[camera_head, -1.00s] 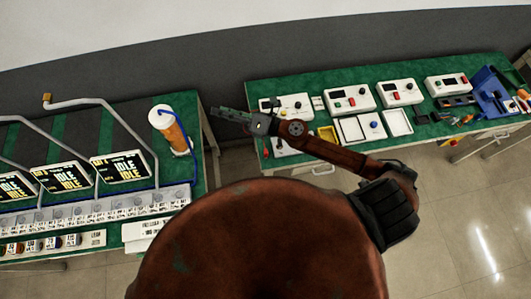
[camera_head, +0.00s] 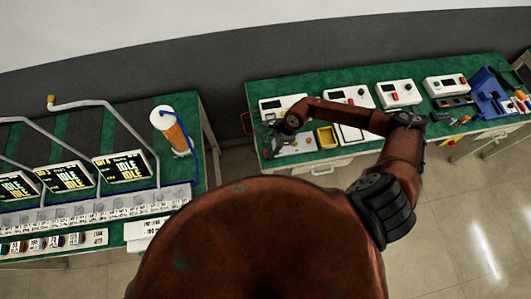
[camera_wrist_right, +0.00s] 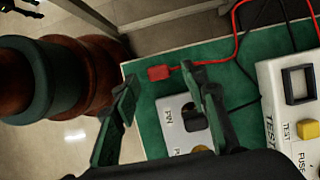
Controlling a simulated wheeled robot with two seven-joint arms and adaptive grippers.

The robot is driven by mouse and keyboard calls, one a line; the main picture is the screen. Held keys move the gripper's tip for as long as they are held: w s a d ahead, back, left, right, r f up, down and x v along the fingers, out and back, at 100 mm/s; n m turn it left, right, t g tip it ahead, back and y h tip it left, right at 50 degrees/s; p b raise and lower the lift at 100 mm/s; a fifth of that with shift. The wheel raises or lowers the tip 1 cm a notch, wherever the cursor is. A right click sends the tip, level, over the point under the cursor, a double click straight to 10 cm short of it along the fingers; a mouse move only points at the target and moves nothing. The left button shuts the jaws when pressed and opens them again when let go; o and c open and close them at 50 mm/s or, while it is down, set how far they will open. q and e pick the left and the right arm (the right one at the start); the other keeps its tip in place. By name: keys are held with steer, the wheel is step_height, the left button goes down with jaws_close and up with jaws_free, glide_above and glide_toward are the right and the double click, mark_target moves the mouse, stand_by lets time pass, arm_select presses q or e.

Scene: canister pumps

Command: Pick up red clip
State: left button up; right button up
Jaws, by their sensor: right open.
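The red clip (camera_wrist_right: 158,73) lies on the green tabletop in the right wrist view, near the table's edge, with a thin red lead running right from it. My right gripper (camera_wrist_right: 158,78) is open and empty; its two dark green fingers show on either side of the clip in the picture. I cannot tell how far above the clip they are. In the head view my right gripper (camera_head: 270,138) is over the left end of the right-hand table (camera_head: 360,84), partly hidden by its own arm. The clip is not clear there. My left gripper is not in view.
Beside the clip are a white panel (camera_wrist_right: 172,135) with a black knob and a white box (camera_wrist_right: 290,75) marked TEST. A yellow tray (camera_head: 327,138) and several white units stand along the table. A floor gap separates it from the pump table (camera_head: 107,200).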

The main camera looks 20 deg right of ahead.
mark_target(266, 152)
steer(key=shift+x, duration=1.7)
steer(key=shift+a, duration=0.1)
steer(key=c, duration=1.1)
steer(key=shift+o, duration=0.2)
steer(key=shift+r, duration=0.15)
